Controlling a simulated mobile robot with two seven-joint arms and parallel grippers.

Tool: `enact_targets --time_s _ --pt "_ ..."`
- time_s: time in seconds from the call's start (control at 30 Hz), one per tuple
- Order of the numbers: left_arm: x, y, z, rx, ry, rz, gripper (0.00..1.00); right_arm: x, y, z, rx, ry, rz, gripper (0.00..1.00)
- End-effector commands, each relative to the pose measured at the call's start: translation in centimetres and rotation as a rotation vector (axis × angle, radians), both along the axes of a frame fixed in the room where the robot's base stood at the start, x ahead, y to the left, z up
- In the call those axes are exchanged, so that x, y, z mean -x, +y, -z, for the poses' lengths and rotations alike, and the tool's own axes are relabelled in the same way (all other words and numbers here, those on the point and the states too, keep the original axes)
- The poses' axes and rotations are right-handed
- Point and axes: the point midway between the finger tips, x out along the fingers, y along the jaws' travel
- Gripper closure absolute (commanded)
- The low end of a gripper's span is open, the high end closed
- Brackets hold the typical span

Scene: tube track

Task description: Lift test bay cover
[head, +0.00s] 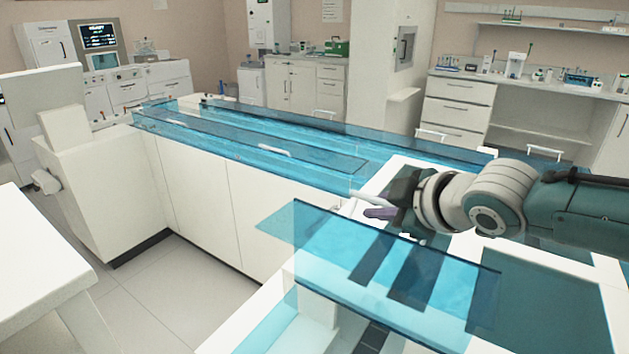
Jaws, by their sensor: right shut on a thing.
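The test bay cover (395,252) is a clear blue panel in the front middle of the head view, raised above the white bench at its near edge. Dark strips show through it. My right gripper (382,212) comes in from the right and is shut at the far side of the panel. A short white bar (366,198) shows beside its fingers. The gripper and wrist hide the grip point, so the exact contact is not clear. My left gripper is not in view.
Other long blue covers (330,160) with white handles (275,151) line the track behind. A white table (40,270) stands at the left, with open floor (165,290) between. Cabinets (458,100) and shelves with lab items stand along the back wall.

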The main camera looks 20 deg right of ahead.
Motion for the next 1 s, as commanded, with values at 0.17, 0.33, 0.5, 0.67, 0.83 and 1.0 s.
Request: enact_targets --time_s 0.17,0.33,0.5,0.67,0.83,1.0 --pt "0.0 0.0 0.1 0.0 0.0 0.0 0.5 0.5 0.3 1.0 0.0 0.022 -0.003 1.0" --pt "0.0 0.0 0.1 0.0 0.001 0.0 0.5 0.5 0.3 0.9 0.0 0.021 -0.003 0.73" --pt "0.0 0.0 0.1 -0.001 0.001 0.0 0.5 0.4 0.2 0.7 0.001 0.015 -0.002 0.73" --pt "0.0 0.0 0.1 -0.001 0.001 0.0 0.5 0.3 0.1 0.5 0.001 0.012 -0.002 0.73" --pt "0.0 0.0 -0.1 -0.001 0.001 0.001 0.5 0.4 0.1 0.3 0.001 0.009 -0.001 0.73" --pt "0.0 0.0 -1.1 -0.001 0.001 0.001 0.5 1.7 -0.1 -0.8 -0.001 0.011 -0.004 0.73"
